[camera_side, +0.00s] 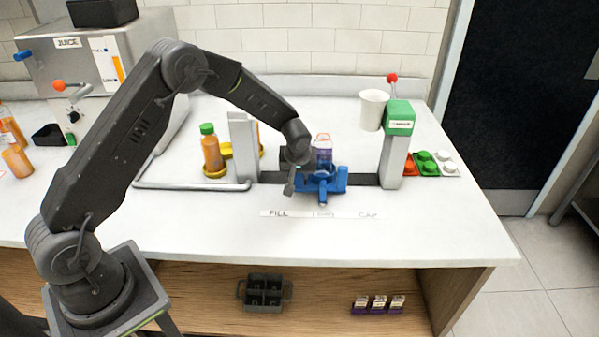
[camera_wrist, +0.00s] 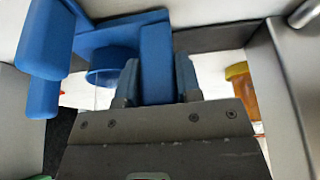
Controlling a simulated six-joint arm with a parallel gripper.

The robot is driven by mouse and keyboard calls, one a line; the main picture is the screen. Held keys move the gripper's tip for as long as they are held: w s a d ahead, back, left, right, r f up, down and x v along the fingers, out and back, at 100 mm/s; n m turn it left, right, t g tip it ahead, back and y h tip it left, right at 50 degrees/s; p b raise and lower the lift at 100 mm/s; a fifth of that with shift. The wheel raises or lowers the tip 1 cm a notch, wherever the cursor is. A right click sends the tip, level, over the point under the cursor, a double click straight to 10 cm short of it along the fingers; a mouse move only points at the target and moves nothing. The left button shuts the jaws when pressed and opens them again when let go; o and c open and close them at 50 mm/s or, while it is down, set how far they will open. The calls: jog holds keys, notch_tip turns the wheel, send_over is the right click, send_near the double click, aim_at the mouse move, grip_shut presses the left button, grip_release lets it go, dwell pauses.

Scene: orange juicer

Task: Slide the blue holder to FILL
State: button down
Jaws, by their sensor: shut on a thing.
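The blue holder (camera_side: 328,186) sits on the dark rail (camera_side: 364,180), above the middle word of the label strip, to the right of FILL (camera_side: 278,213). A clear bottle with a purple label (camera_side: 323,152) stands upright in the holder. My gripper (camera_side: 303,176) is at the holder's left side. In the wrist view my gripper (camera_wrist: 158,78) is shut on an upright blue bar of the holder (camera_wrist: 156,55), one finger on each side. The holder's round ring shows beside it. My gripper partly hides the holder in the side view.
A grey post (camera_side: 241,150) stands at the rail's left, with an orange juice bottle (camera_side: 211,152) beyond it. A green-headed post (camera_side: 393,150) with a white cup (camera_side: 372,109) stands at the right. The rail between holder and left post is clear except for my gripper.

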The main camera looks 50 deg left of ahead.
jog(key=s+a, duration=0.5)
jog(key=shift+s+a, duration=0.35)
jog(key=c, duration=0.8)
grip_release()
jog(key=v, duration=1.4)
